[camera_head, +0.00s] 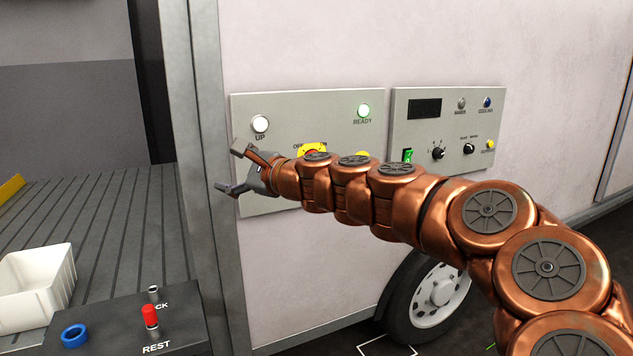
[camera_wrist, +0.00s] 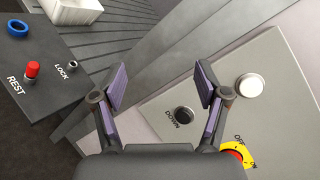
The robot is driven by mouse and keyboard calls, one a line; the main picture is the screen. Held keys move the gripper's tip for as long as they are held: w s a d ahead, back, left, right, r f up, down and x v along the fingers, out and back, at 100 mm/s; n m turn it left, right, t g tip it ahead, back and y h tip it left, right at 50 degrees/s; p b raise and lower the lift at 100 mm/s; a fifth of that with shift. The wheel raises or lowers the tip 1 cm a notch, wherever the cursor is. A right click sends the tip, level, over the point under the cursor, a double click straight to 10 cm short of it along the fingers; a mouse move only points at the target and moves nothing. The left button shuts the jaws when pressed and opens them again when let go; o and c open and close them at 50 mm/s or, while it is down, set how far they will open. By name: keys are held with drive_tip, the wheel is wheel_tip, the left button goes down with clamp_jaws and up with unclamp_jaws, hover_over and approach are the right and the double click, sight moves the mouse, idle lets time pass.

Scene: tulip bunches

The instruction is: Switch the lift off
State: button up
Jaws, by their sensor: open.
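The lift panel (camera_head: 331,112) is a grey plate on the van-like wall. A dark DOWN button (camera_wrist: 183,114) lies close to the right finger. My gripper (camera_head: 236,168) is open and empty at the panel's left edge; it also shows in the wrist view (camera_wrist: 160,88).
A second panel (camera_head: 400,110) with a display, knobs and a green switch (camera_head: 408,155) is to the right. A dark REST and LOCK box (camera_head: 120,325) with a red-capped pin (camera_head: 150,316) and blue ring (camera_head: 75,333) is lower left, by a white bin (camera_head: 40,285).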

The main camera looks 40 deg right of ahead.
drive_tip(key=s+d+f+m+h+b, duration=0.15)
drive_tip(key=d+m+h, duration=0.25)
drive_tip(key=d+m, duration=0.55)
drive_tip(key=s+d+f+m+h+b, duration=0.1)
drive_tip(key=s+d+f+m+h, duration=0.3)
drive_tip(key=d, duration=1)
drive_tip(key=x, duration=0.8)
drive_tip(key=shift+w+r+h, duration=0.15)
drive_tip(key=shift+r+h, duration=0.25)
drive_tip(key=shift+r, duration=0.1)
drive_tip(key=c, duration=1.2)
